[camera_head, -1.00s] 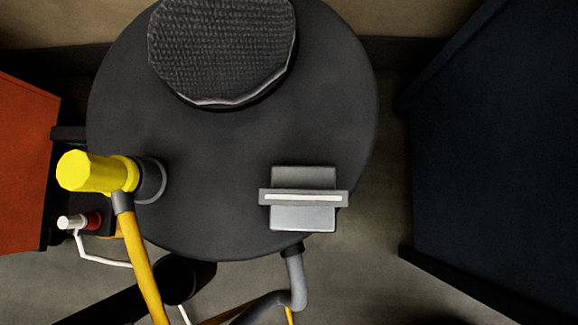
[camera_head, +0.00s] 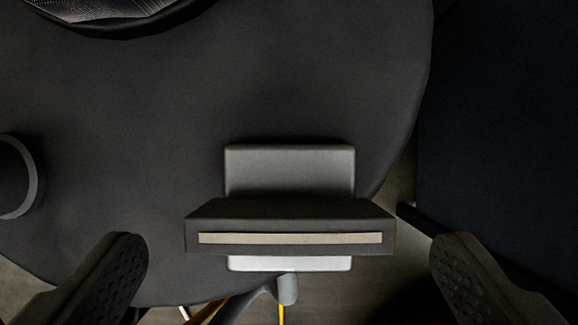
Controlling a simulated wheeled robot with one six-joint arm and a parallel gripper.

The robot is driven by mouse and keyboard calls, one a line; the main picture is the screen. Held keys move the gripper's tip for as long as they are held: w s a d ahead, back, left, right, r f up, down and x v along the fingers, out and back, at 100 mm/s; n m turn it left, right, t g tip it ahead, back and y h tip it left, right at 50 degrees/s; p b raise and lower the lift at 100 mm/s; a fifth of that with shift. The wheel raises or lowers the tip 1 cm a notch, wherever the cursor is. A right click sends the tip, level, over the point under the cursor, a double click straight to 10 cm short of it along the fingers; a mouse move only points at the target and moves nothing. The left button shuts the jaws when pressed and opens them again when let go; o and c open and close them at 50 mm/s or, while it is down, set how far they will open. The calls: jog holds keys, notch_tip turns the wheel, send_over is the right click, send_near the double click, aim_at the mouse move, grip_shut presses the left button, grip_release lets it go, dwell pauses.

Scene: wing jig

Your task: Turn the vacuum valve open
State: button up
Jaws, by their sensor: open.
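The vacuum valve (camera_head: 290,168) is a grey block on a dark round top, in the lower middle of the view. A wide dark bar handle (camera_head: 290,213) with a pale stripe lies across it, running left to right in the picture. My gripper (camera_head: 290,245) is open, with one dark ridged finger to the left of the handle and one to the right. Both fingers appear apart from the handle. Nothing shows between the fingers except the valve and what lies below it. How far the fingertips are above the handle is hard to tell.
The dark round top (camera_head: 180,110) fills much of the view. A dark ring-shaped fitting (camera_head: 18,178) shows at the left edge and a dark textured pad (camera_head: 110,8) at the top left. A dark blue panel (camera_head: 500,110) stands at the right. Grey hose and yellow parts show below.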

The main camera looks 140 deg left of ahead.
aim_at(290, 241)
jog(key=shift+x, duration=1.8)
jog(key=shift+c, duration=0.2)
jog(key=c, duration=0.9)
